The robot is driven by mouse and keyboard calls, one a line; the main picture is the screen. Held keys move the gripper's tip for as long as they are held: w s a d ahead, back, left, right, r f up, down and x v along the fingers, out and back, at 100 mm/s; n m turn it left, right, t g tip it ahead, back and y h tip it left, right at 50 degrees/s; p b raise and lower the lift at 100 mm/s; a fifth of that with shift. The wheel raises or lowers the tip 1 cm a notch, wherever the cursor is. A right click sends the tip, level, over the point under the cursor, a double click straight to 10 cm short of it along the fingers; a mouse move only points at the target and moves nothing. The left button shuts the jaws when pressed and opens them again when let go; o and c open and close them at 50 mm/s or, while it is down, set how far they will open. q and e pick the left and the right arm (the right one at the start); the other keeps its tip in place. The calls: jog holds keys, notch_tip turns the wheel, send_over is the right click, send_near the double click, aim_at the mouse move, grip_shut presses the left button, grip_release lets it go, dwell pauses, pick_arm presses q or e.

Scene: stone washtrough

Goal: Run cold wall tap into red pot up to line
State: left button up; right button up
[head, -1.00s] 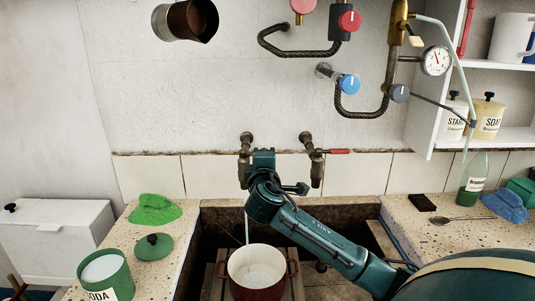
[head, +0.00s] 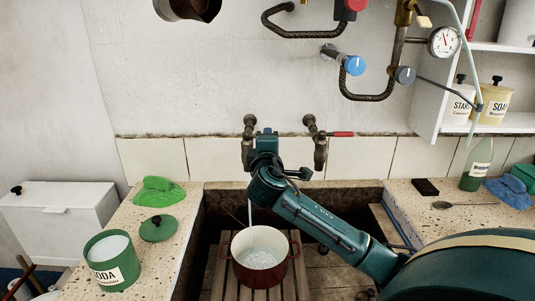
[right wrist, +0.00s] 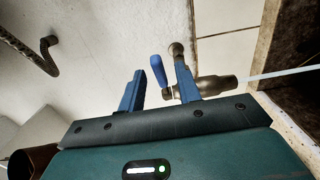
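The red pot (head: 244,272) stands upright on a wooden slatted rack in the trough, under the left wall tap. Its inside is pale, with rippling water (head: 262,259) in it. I cannot make out the line. A thin stream (head: 249,215) falls from the tap into the pot. My right gripper (head: 264,142) is at this tap and hides much of it. In the right wrist view, the tap's blue lever (right wrist: 158,70) shows between my two spread blue fingers (right wrist: 160,92), with gaps beside it. The stream (right wrist: 285,74) leaves the spout (right wrist: 222,87). My left gripper is out of view.
A second wall tap with a red lever (head: 341,134) is close on the right. Pipes with a blue knob (head: 355,65) hang above. A green soda tin (head: 108,262) and green cloth (head: 158,190) are on the left ledge. A dark block (head: 425,187) lies on the right ledge.

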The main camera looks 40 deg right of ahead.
jog(key=v, duration=1.2)
jog(key=shift+b, duration=0.4)
jog(key=shift+s, duration=0.15)
dwell(6.2)
